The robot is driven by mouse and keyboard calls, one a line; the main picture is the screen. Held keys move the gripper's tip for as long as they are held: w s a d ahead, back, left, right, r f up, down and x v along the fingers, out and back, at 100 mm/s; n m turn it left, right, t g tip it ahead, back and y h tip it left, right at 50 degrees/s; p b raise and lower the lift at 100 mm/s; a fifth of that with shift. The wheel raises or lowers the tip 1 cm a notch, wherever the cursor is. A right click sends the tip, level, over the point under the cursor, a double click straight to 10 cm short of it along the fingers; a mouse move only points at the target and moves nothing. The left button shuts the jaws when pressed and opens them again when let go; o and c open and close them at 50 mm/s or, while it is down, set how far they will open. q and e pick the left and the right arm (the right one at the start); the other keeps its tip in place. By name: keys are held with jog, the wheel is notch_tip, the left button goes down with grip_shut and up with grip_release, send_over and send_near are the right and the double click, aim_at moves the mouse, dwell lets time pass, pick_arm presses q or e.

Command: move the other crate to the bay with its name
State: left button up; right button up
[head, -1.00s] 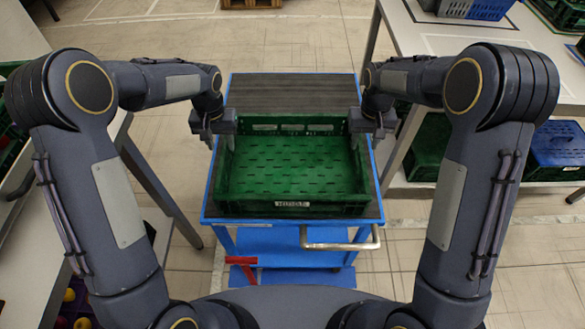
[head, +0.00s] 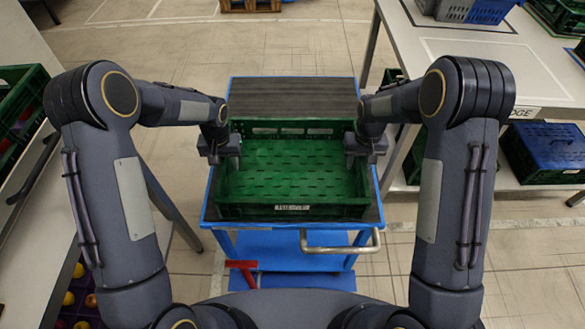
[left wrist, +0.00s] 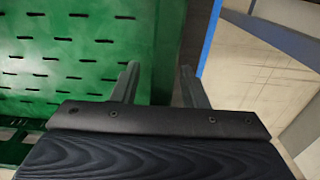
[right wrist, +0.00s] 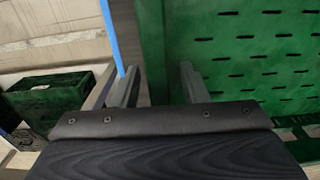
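A green slatted crate (head: 290,212) sits on the dark top of a blue cart (head: 226,225), with a small pale label on its near wall that is too blurred to read. Its floor looks empty. My left gripper (head: 224,160) is at the crate's left side wall; in the left wrist view its fingers (left wrist: 158,68) are spread, with the wall between them. My right gripper (head: 362,163) is at the right side wall; in the right wrist view its fingers (right wrist: 158,68) are likewise spread astride the wall. I cannot tell whether any finger touches the wall.
A white table (head: 480,70) stands at the right, with grey and blue crates on top and a blue-lidded crate (head: 548,150) on its lower shelf. Another table (head: 30,240) with a green crate (head: 22,110) is at the left. A metal handle (head: 340,247) juts from the cart's near side.

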pick_arm(q)
grip_shut()
pick_arm(e)
grip_shut()
